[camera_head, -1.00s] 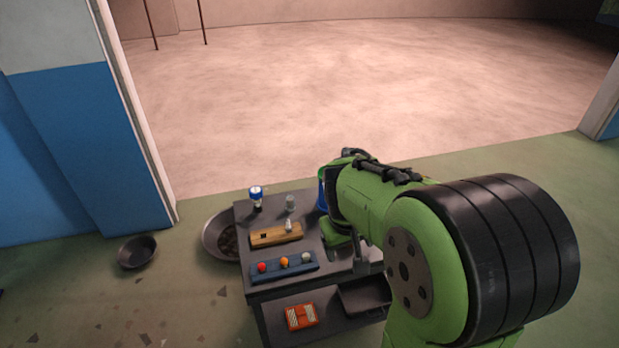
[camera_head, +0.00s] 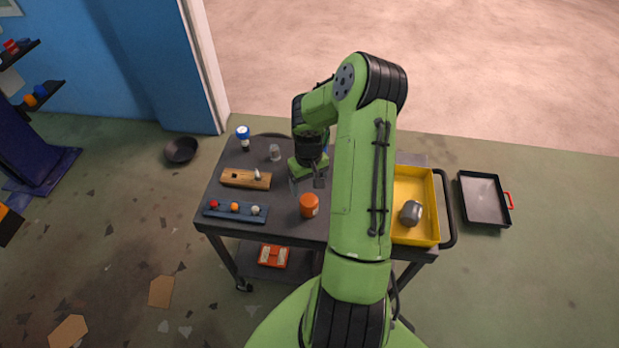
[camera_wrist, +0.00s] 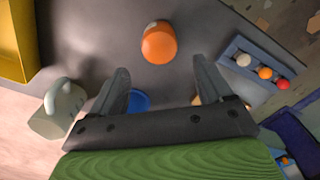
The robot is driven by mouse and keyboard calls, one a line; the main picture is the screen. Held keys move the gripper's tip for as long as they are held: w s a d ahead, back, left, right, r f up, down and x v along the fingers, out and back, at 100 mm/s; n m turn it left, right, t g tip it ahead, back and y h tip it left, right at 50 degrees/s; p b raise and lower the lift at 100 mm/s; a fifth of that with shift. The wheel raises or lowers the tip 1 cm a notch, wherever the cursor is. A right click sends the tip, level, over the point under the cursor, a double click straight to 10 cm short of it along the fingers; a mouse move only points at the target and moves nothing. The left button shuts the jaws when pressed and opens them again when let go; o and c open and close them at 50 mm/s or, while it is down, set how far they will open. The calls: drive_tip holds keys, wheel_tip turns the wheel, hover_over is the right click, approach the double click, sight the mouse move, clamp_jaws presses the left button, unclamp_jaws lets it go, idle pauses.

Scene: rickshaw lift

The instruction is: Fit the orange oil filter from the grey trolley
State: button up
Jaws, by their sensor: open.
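The orange oil filter (camera_head: 309,205) stands on the dark grey trolley (camera_head: 285,222), near its front edge and right of the blue rack. In the wrist view the orange filter (camera_wrist: 159,43) lies ahead of my fingertips, roughly between their lines and apart from them. My gripper (camera_wrist: 160,84) is open and empty; its two grey fingers are spread above the trolley top. In the head view my gripper (camera_head: 307,180) hangs over the trolley just behind the filter, partly hidden by my arm.
A blue rack (camera_head: 236,212) holds red, orange and white balls. A wooden block (camera_head: 246,179), a blue-topped item (camera_head: 243,134) and a small glass (camera_head: 275,153) stand nearby. A yellow tray (camera_head: 412,178) holds a grey piece (camera_head: 411,213). A black tray (camera_head: 483,198) and a dark pan (camera_head: 181,151) lie on the floor.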

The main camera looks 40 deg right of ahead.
sight(309, 199)
wheel_tip(309, 199, down, 10)
drive_tip(key=b, duration=0.7)
drive_tip(key=shift+r, duration=0.15)
drive_tip(key=c, duration=1)
drive_tip(key=shift+r+p, duration=2.5)
drive_tip(key=shift+r, duration=1.1)
